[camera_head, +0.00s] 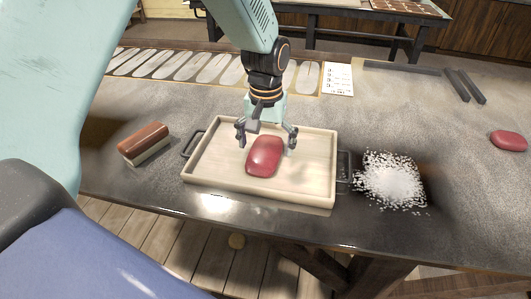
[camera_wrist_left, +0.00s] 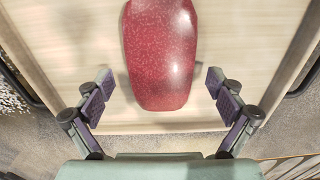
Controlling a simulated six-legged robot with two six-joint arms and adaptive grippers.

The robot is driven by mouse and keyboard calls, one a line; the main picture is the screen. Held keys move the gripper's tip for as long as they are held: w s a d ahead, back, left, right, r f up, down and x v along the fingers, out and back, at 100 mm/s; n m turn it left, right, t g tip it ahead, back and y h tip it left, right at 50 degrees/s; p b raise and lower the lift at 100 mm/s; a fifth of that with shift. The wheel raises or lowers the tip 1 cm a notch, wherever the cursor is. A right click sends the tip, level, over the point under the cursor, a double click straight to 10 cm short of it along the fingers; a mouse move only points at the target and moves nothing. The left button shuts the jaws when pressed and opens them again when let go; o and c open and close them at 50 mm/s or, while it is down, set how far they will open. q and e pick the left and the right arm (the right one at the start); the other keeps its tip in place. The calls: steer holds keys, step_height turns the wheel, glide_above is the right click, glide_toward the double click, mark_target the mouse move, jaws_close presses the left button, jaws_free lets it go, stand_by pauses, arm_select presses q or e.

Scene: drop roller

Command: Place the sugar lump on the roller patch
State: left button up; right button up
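A glossy, speckled red lump (camera_head: 264,157), perhaps the sugar lump, lies in a pale wooden tray (camera_head: 318,176). It also fills the upper middle of the left wrist view (camera_wrist_left: 160,55). My left gripper (camera_head: 266,140) is open and empty above the tray, at the lump's far end. In the left wrist view my gripper fingers (camera_wrist_left: 159,82) stand on either side of the lump's end, with a gap on both sides. A white grainy patch (camera_head: 392,184) lies on the dark table right of the tray; I cannot tell if it is the roller patch. My right gripper is out of view.
The tray has dark handles (camera_head: 344,166) at both ends. A brown-and-cream block (camera_head: 143,144) lies left of it. Another red lump (camera_head: 509,140) lies at the far right. A printed sheet (camera_head: 338,79) and dark bars (camera_head: 465,86) lie at the back. The table right of the white patch is clear.

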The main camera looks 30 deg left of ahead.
arm_select(q)
steer(key=shift+a, duration=0.2)
steer(key=shift+c, duration=1.4)
steer(key=shift+d, duration=0.3)
steer(key=c, duration=0.5)
steer(key=shift+a, duration=0.25)
steer(key=c, duration=0.6)
steer(key=shift+d, duration=0.1)
